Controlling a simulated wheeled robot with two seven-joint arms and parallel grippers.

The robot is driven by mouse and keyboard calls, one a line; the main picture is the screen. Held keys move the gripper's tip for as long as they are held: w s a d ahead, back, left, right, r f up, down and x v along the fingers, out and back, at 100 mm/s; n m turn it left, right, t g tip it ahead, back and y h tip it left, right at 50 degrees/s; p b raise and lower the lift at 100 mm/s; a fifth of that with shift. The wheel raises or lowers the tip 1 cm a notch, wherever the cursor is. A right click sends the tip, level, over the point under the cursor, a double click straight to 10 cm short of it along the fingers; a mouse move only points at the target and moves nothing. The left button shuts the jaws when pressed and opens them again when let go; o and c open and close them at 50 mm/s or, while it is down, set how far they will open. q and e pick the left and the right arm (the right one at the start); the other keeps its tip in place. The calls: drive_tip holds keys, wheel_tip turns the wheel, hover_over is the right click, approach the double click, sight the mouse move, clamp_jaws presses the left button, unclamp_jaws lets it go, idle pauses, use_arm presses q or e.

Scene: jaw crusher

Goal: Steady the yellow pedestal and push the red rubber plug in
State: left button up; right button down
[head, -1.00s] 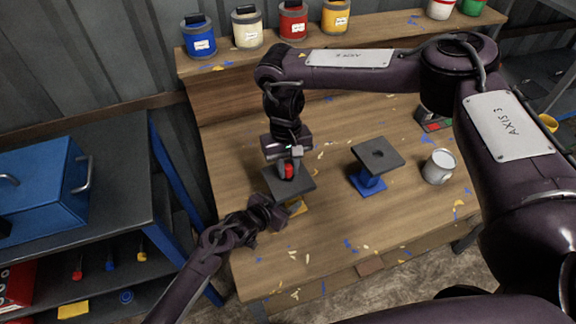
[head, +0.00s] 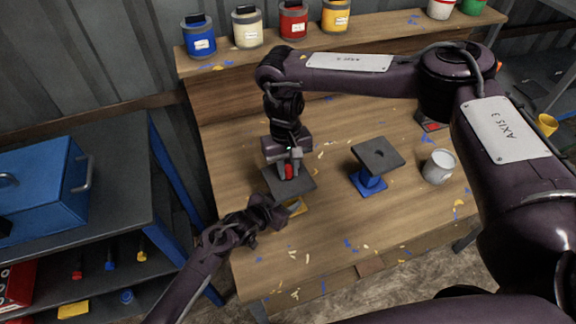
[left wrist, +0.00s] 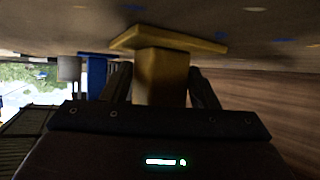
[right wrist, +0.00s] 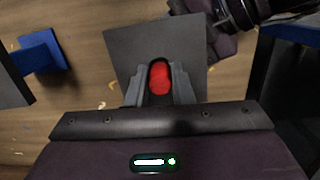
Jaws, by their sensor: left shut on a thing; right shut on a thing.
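The yellow pedestal (left wrist: 158,75) stands on the table under a dark square top plate (head: 302,184). My left gripper (head: 280,212) is shut on the pedestal's column, one finger on each side in the left wrist view. The red rubber plug (right wrist: 160,77) is over the middle of the dark plate (right wrist: 125,55); it also shows in the head view (head: 289,172). My right gripper (right wrist: 160,88) is shut on the plug from above. The plug's lower end and the hole under it are hidden, so I cannot tell how deep it sits.
A blue pedestal (head: 369,181) with a dark holed plate (head: 377,154) stands to the right, beside a white mug (head: 438,167). Paint cans line the back shelf, including a blue one (head: 199,37). A blue toolbox (head: 40,180) sits on the left cart. The front tabletop is clear.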

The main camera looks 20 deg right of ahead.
drive_tip(key=shift+f, duration=0.4)
idle(0.9)
drive_tip(key=c, duration=1.2)
unclamp_jaws()
drive_tip(key=r, duration=0.4)
drive_tip(key=w+r, duration=0.1)
drive_tip(key=r, duration=0.7)
drive_tip(key=shift+w+a, duration=0.15)
drive_tip(key=shift+w, duration=0.1)
use_arm(q)
drive_tip(key=o, duration=0.8)
drive_tip(key=shift+o, duration=0.2)
